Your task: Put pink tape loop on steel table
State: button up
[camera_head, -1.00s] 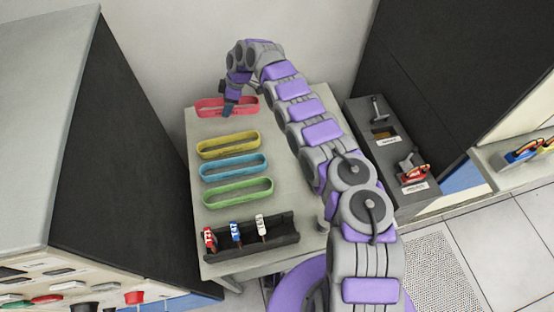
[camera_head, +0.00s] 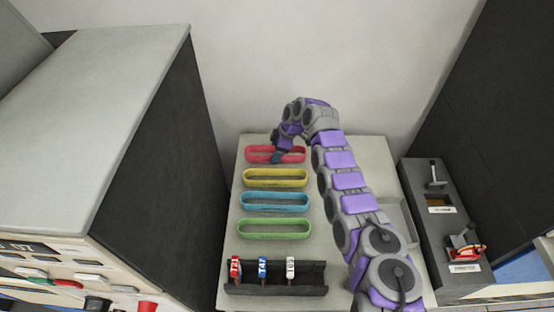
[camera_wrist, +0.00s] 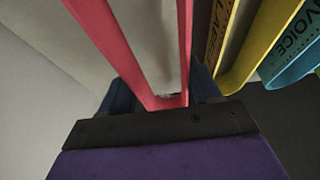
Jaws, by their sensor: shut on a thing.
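The pink tape loop (camera_head: 259,151) is a long oval band at the back end of a row of loops on a pale grey table (camera_head: 378,158). I cannot tell whether the loop touches the tabletop or is slightly raised. My arm hides part of the table's middle.
Yellow (camera_head: 275,184), blue (camera_head: 275,208) and green (camera_head: 275,235) loops lie in front of it. A black rack (camera_head: 275,290) holds three small tagged items. A black-sided cabinet (camera_head: 175,150) stands left and a dark console (camera_head: 432,235) stands right.

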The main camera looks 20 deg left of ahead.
notch_tip(320, 180, down, 3)
jog(key=shift+b, duration=0.35)
jog(key=shift+r, duration=0.1)
jog(key=o, duration=1.1)
jog(key=p+v, duration=0.3)
jog(key=v, duration=0.9)
